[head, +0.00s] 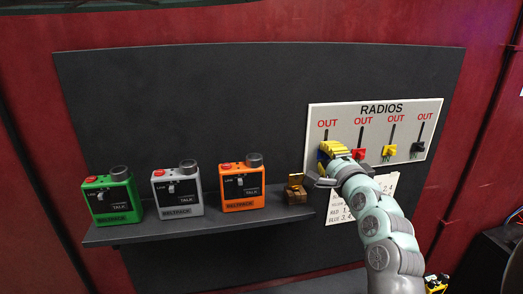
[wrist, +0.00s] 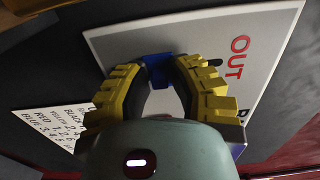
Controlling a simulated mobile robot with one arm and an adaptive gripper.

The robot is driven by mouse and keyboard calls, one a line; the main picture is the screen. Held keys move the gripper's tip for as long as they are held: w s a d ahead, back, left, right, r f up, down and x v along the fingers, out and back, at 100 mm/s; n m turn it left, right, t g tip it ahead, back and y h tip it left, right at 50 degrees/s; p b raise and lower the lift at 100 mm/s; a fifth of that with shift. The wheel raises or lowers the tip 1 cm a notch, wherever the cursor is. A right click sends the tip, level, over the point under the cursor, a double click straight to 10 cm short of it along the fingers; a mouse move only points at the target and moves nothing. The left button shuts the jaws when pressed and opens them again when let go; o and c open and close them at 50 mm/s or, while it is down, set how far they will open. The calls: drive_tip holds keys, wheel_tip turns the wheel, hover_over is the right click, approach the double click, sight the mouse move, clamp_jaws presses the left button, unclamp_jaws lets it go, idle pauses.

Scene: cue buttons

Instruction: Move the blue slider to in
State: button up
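The blue slider (wrist: 158,72) shows in the wrist view between the tips of my gripper's yellow fingers, against the white panel. My gripper (wrist: 162,74) has its fingers bowed inward, with the tips against the two sides of the blue knob. In the head view, my gripper (head: 326,152) is at the left end of the RADIOS panel (head: 375,109), below the leftmost red OUT label. It hides most of the blue slider there. The red slider (head: 359,154), yellow slider (head: 388,151) and black slider (head: 417,147) sit to the right, at the lower ends of their slots.
A dark shelf (head: 150,233) to the left holds green (head: 111,197), grey (head: 178,190) and orange (head: 242,185) beltpacks. A small brown-gold object (head: 295,189) stands at the shelf's right end, close to my gripper. A white note (head: 340,210) with text is below the panel.

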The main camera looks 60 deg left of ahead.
clamp_jaws()
drive_tip(key=shift+f, duration=0.1)
